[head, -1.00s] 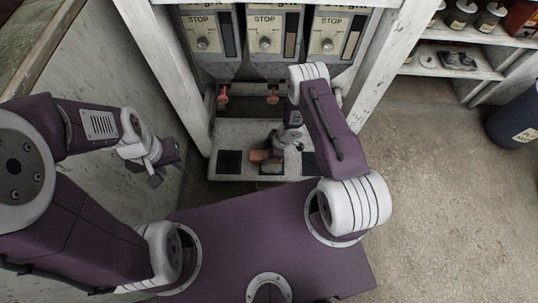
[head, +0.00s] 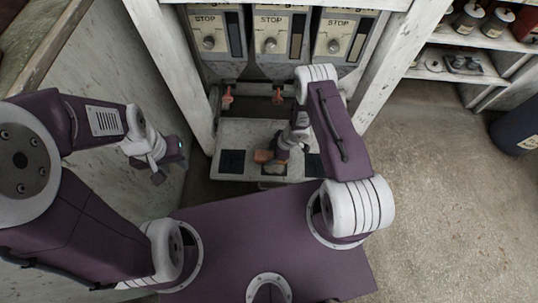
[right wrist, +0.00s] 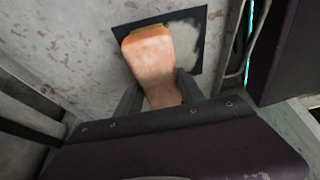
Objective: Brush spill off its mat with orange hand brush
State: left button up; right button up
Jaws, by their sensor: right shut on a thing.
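The orange hand brush (head: 264,156) is over the white bench, at the middle of three dark mats. My right gripper (head: 281,151) is shut on its handle. In the right wrist view, the brush (right wrist: 148,58) points away between the fingers of my right gripper (right wrist: 158,92). Beyond it is a dark mat (right wrist: 209,52) bearing a pale powdery spill (right wrist: 186,38).
Other dark mats lie left (head: 232,163) and right (head: 314,164) on the white bench (head: 225,131). Hoppers with STOP panels (head: 270,34) and red-orange knobs (head: 228,96) are behind. White posts (head: 181,75) flank the bench. Shelves with jars (head: 497,23) stand right.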

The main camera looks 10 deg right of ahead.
jog(key=shift+s+d, duration=0.15)
jog(key=shift+d, duration=0.4)
jog(key=shift+s+d, duration=0.15)
jog(key=shift+d, duration=0.35)
jog(key=shift+a, duration=0.1)
jog(key=shift+w+a, duration=0.2)
jog(key=shift+a, duration=0.5)
jog(key=shift+w+a, duration=0.2)
jog(key=shift+a, duration=0.5)
jog(key=shift+w+a, duration=0.2)
jog(key=shift+a, duration=0.5)
jog(key=shift+s+d+r+p, duration=0.15)
jog(key=shift+d+r+p, duration=0.25)
jog(key=shift+d, duration=0.15)
jog(key=shift+s+d+r+p, duration=0.15)
jog(key=shift+d+r+p, duration=0.15)
jog(key=shift+d+r, duration=0.15)
jog(key=shift+d+f, duration=0.1)
jog(key=shift+f, duration=0.05)
jog(key=shift+f+b, duration=0.75)
jog(key=shift+b, duration=0.05)
